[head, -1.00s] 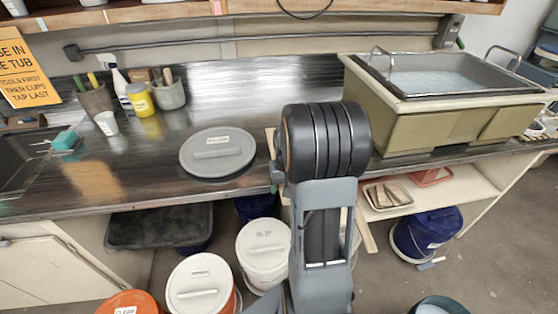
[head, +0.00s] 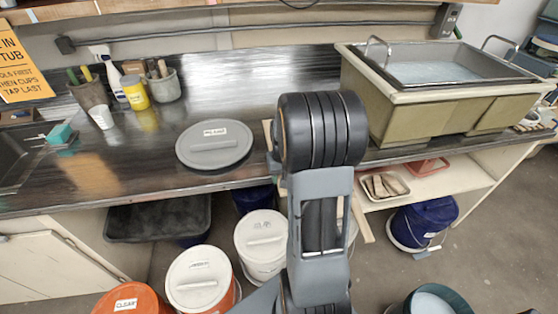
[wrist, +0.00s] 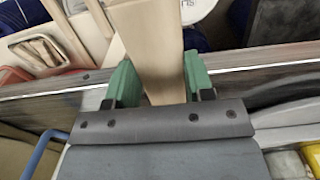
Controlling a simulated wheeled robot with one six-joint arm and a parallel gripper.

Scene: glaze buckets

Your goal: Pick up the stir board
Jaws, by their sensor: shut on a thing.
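The stir board (wrist: 150,40) is a long, flat, pale wooden board. In the wrist view it runs from between the jaws up past the top edge. My gripper (wrist: 158,82) has green finger pads, one on each side of the board, and is shut on it. In the head view my arm hides the gripper and most of the board. A pale wooden strip (head: 364,222) shows just right of my arm, below the counter edge, and looks like the board's lower part.
A metal counter (head: 265,95) spans the view, with a grey lid (head: 214,146) left of my arm. A large tub (head: 400,110) stands at the right. Lidded buckets (head: 198,280) stand on the floor below, and a shelf (head: 465,180) sits under the tub.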

